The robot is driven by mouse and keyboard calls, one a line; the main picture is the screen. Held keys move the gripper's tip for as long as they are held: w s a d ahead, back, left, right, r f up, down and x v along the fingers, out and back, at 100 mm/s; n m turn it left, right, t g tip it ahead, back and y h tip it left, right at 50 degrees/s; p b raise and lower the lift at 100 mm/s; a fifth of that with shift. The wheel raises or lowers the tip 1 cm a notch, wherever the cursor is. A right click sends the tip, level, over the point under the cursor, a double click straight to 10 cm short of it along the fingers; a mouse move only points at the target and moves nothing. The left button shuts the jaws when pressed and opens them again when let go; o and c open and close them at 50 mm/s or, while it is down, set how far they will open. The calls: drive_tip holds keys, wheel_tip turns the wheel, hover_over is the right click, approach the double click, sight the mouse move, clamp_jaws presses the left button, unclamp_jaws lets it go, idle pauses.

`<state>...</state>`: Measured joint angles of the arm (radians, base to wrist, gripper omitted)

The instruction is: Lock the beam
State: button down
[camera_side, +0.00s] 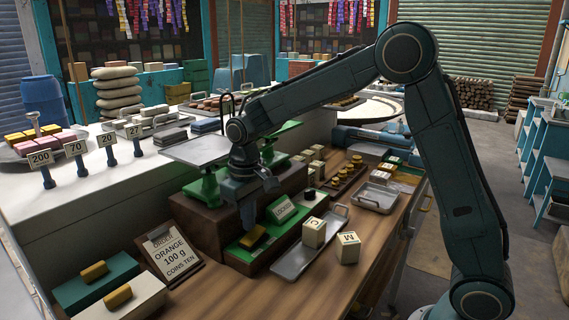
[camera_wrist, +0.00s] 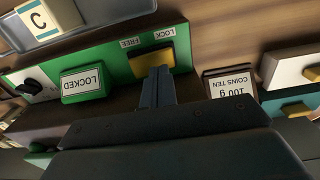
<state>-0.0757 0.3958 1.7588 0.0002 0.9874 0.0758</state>
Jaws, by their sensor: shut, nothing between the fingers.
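A yellow slider knob (camera_wrist: 153,58) sits on a green panel marked LOCK and FREE in the wrist view. It lies by both words, nearer LOCK. The knob also shows in the side view (camera_side: 253,237). A sign (camera_wrist: 82,83) on the panel reads LOCKED; it also shows in the side view (camera_side: 281,209). My gripper (camera_wrist: 158,72) is shut and empty, its fingertips right at the knob's edge; I cannot tell if they touch it. In the side view my gripper (camera_side: 247,222) points down just above the knob. The green balance scale (camera_side: 205,186) stands behind, partly hidden by my arm.
Green (camera_side: 95,283) and white (camera_side: 121,302) boxes with yellow knobs lie farther left. A metal tray (camera_side: 298,256) and blocks C (camera_side: 314,232) and M (camera_side: 347,247) are close on the right.

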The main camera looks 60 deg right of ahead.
drive_tip(key=shift+r, duration=2.4)
drive_tip(key=s+d+r+t, duration=0.1)
drive_tip(key=s+r, duration=0.3)
drive_tip(key=s, duration=0.3)
drive_tip(key=s+d+r+t, duration=0.1)
drive_tip(key=s+r+t, duration=0.1)
drive_tip(key=s+r, duration=0.3)
drive_tip(key=s+d+f+t, duration=0.1)
drive_tip(key=s+f+t, duration=0.1)
drive_tip(key=s, duration=1.2)
drive_tip(key=shift+s+d+f+t, duration=0.2)
drive_tip(key=shift+s+f+t, duration=0.1)
drive_tip(key=shift+f, duration=0.3)
